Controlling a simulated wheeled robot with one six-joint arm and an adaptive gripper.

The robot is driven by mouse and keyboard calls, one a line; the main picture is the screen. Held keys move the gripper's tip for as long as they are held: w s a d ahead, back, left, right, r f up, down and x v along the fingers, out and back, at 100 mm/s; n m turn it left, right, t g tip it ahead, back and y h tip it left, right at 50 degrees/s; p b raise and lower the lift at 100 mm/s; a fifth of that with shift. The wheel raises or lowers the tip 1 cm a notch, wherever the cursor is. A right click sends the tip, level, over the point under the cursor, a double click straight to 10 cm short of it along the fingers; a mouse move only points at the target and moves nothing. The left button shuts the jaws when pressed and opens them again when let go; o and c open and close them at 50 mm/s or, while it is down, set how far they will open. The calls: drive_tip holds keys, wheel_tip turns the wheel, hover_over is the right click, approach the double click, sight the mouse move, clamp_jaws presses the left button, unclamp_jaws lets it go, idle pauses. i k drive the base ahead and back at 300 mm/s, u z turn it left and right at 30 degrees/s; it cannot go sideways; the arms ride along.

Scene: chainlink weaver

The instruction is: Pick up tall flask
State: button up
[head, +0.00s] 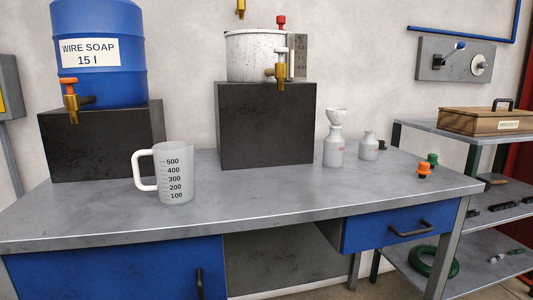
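Two white flasks stand upright on the grey workbench (260,215), right of the dark middle block. The taller flask (334,152) is the left one, and a white funnel (337,117) sits at its mouth. The shorter flask (369,149) stands just to its right, apart from it. Both carry small reddish marks too small to read. My gripper is not in view.
A measuring jug (174,178) stands at the front left. A blue barrel (100,50) and a white tank (255,56) rest on dark blocks. Orange (424,170) and green (432,159) caps lie at the right. The bench front between jug and caps is clear.

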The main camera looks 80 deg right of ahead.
sight(334, 143)
drive_tip(key=u, duration=0.3)
drive_tip(key=k, duration=1.7)
drive_tip(key=z, duration=0.4)
